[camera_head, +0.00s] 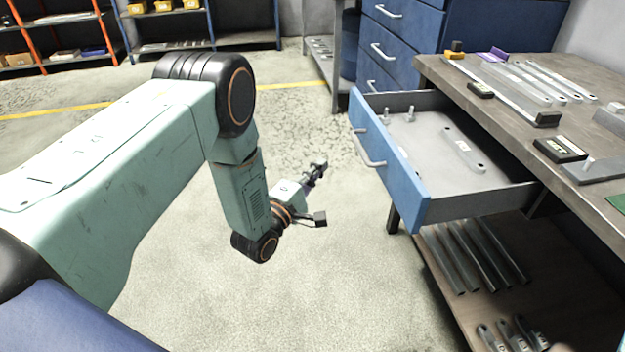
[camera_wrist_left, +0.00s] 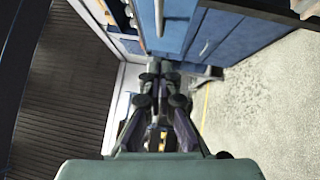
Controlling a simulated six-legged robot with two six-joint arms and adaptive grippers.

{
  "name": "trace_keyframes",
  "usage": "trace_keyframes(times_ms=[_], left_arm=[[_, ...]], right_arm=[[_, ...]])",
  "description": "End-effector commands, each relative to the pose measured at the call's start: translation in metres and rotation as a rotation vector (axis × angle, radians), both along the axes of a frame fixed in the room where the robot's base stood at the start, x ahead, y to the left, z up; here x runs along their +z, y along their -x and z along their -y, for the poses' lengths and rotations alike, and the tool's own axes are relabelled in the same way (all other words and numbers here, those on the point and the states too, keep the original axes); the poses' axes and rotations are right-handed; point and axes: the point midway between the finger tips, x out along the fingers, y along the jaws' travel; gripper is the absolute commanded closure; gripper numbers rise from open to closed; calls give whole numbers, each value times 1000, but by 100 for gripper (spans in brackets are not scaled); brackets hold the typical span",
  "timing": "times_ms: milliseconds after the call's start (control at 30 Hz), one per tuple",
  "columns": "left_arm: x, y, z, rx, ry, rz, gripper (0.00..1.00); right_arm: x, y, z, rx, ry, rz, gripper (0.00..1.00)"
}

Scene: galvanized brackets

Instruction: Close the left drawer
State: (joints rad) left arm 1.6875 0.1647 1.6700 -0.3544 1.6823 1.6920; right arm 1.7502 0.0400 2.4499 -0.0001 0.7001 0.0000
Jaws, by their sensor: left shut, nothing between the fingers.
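The left drawer (camera_head: 405,185) with its blue front is pulled out of the workbench on the right in the head view. Its pale handle (camera_head: 368,150) is on the blue front. Inside the drawer lie a flat galvanized bracket (camera_head: 463,149) and a few small upright metal pieces (camera_head: 410,113). My left gripper (camera_head: 321,167) is shut and empty, in front of the drawer face and to the left of the handle, apart from it. In the left wrist view the gripper (camera_wrist_left: 160,80) points forward, with a blue drawer front and its handle (camera_wrist_left: 159,18) beyond. My right gripper is not in view.
The workbench top (camera_head: 590,180) holds metal bars and small dark boxes. A lower shelf (camera_head: 475,290) under the bench carries long bars. A blue cabinet (camera_head: 410,40) with drawers stands behind. Shelving racks (camera_head: 60,35) line the back left. The floor before the drawer is clear.

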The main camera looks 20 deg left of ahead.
Motion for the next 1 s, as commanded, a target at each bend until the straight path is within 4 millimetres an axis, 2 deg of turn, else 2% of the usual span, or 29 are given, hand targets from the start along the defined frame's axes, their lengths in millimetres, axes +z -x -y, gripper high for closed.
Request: trace_keyframes(times_ms=[233, 300, 533, 1000], left_arm=[[5, -44, 10, -3, -1, 4, 100], [7, -50, 21, -7, -1, 0, 100], [12, -62, 40, -4, -1, 0, 100], [13, -65, 43, -3, -1, 0, 100]], right_arm=[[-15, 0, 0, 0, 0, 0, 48], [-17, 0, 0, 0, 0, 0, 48], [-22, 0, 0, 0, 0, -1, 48], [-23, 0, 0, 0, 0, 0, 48]])
